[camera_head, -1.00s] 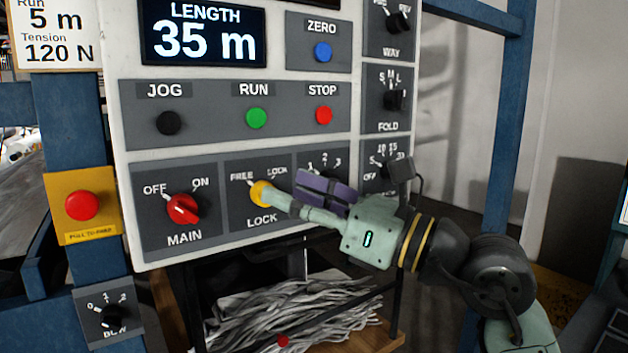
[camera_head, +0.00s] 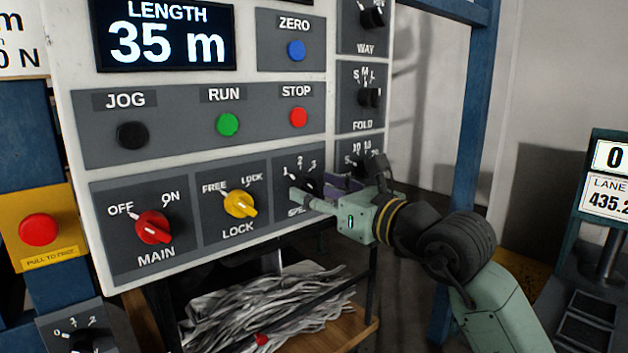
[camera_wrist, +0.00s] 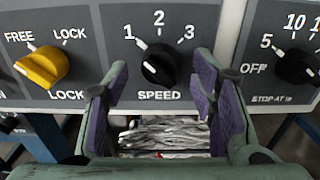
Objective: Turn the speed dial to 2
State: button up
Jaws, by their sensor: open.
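The speed dial (camera_wrist: 158,66) is a black knob on a grey panel, centred in the wrist view. Its white pointer mark is at the upper left, toward 1; the 2 is straight above the knob and the 3 at upper right. In the head view the speed dial (camera_head: 308,181) is partly hidden by my gripper. My gripper (camera_wrist: 161,72) is open, with its purple-padded fingers to the lower left and lower right of the knob and nothing held between them. I cannot tell whether either finger touches the knob.
The yellow lock dial (camera_wrist: 42,66) is left of the speed dial, its mark toward FREE. The black stop-at dial (camera_wrist: 297,66) is close on the right. The red main dial (camera_head: 153,227) is further left. Grey strands (camera_head: 265,312) lie below the panel.

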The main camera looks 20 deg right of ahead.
jog(key=shift+w+a, duration=0.2)
jog(key=shift+w, duration=0.45)
jog(key=shift+c, duration=0.6)
jog(key=c, duration=1)
